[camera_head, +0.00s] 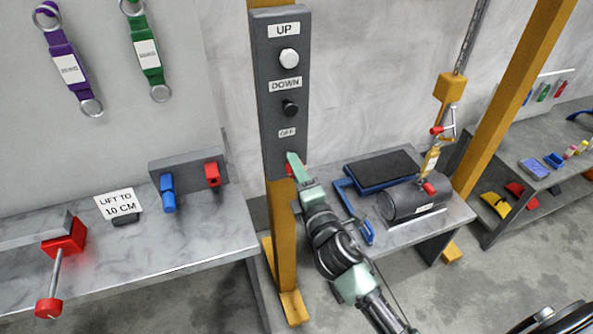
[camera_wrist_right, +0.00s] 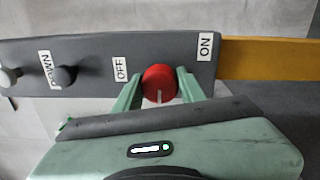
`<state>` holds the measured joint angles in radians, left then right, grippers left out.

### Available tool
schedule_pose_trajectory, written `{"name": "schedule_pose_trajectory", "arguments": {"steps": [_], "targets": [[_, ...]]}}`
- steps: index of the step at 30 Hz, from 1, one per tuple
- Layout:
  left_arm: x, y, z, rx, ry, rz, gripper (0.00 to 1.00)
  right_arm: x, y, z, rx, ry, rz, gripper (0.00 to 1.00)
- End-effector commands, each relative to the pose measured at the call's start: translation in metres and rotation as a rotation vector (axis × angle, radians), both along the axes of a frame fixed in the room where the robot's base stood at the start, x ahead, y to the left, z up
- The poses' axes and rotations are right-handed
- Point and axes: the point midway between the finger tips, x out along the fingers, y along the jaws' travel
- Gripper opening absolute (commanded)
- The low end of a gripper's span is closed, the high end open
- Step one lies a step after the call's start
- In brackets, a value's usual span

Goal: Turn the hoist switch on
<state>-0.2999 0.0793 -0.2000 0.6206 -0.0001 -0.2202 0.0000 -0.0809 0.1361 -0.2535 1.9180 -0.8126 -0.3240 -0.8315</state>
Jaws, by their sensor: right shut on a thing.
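The hoist control panel (camera_head: 281,60) is a dark upright box on a yellow post, with UP, DOWN and OFF labels showing in the head view. The red switch knob (camera_wrist_right: 159,82) sits between the OFF label (camera_wrist_right: 120,69) and the ON label (camera_wrist_right: 205,46) in the right wrist view. A pale line on the knob points down in that picture, toward neither label. My right gripper (camera_wrist_right: 158,90) is shut on the knob, one finger on each side. In the head view the gripper (camera_head: 291,160) hides most of the knob and the ON label. My left gripper is out of view.
A white UP button (camera_head: 289,57) and a black DOWN button (camera_head: 290,108) are above the switch. A bench (camera_head: 215,236) with clamps stands left of the post. A dark cylinder (camera_head: 412,200) lies on the right bench, beneath the hoist chain (camera_head: 470,35).

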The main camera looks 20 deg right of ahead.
Motion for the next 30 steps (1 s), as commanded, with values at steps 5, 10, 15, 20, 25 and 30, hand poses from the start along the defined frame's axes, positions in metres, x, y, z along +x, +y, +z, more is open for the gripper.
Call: {"name": "schedule_pose_trajectory", "arguments": {"steps": [5,10,15,20,25,30], "targets": [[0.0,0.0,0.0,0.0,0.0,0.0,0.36,0.0,0.0,-0.001,0.012,0.002,-0.001,0.0],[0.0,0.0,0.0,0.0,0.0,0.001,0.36,0.0,0.0,-0.001,0.013,0.002,0.0,0.0],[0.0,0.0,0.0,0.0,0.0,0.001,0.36,0.0,0.0,-0.001,0.012,0.002,0.0,0.56],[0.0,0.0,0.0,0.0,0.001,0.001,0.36,0.0,0.0,-0.001,0.011,0.002,0.0,0.61],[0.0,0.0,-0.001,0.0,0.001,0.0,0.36,-0.001,0.0,-0.001,0.01,0.001,0.0,0.61],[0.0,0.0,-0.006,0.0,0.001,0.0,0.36,-0.017,0.0,-0.004,0.01,0.002,0.001,0.61]]}}
